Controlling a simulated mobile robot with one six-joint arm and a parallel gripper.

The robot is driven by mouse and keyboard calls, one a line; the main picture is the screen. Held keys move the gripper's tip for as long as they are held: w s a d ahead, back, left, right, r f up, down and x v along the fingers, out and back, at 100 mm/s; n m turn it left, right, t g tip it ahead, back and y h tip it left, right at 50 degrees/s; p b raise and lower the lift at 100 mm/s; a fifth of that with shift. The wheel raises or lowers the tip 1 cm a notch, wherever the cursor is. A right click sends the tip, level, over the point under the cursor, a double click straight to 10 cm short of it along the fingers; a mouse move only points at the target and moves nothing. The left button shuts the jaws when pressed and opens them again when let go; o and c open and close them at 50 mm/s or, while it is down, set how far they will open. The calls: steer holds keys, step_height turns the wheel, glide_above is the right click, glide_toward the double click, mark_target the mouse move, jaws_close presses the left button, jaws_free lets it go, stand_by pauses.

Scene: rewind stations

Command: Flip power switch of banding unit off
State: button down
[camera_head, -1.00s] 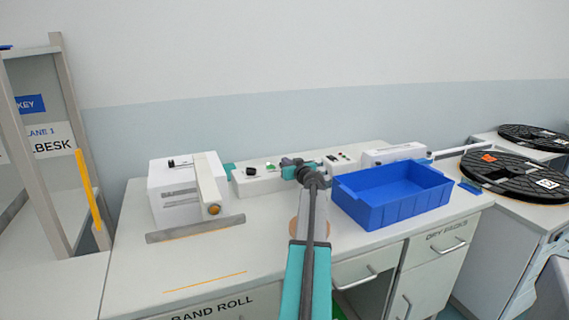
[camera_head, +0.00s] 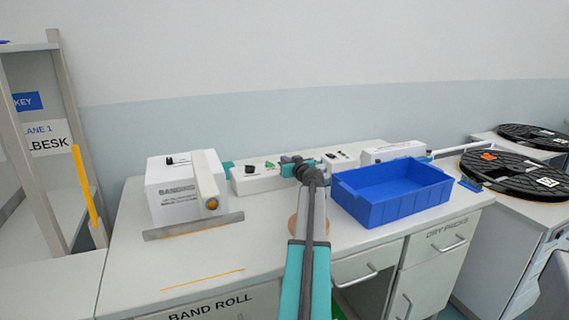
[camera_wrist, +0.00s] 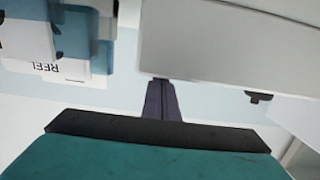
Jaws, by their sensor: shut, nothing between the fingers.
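The banding unit (camera_head: 185,190) is a white box with "BANDING" lettering on its front, at the left of the bench in the head view. A small dark control (camera_head: 170,161) shows near its top edge; I cannot tell whether it is the power switch or how it is set. My gripper shows in the wrist view as dark fingers (camera_wrist: 162,84), shut and empty. The fingertips appear close to the edge of a pale housing (camera_wrist: 225,50); contact cannot be told. A small dark knob-like part (camera_wrist: 258,97) sticks out of that housing. In the head view the fingertips are not clearly visible.
A long white control box (camera_head: 258,180) with green and dark controls stands behind my arm. A blue bin (camera_head: 390,205) stands to the right, and black reels (camera_head: 515,172) lie farther right.

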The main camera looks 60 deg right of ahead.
steer(key=shift+w+r, duration=0.2)
steer(key=shift+r, duration=0.45)
step_height(320, 180, up, 3)
steer(key=shift+d+f, duration=0.1)
steer(key=shift+s+a, duration=0.35)
steer(key=shift+s, duration=0.1)
steer(key=s+a+r, duration=0.3)
steer(key=s+a, duration=0.1)
steer(key=s, duration=0.2)
steer(key=shift+s+a, duration=0.35)
steer(key=shift+a, duration=0.05)
steer(key=shift+r, duration=0.2)
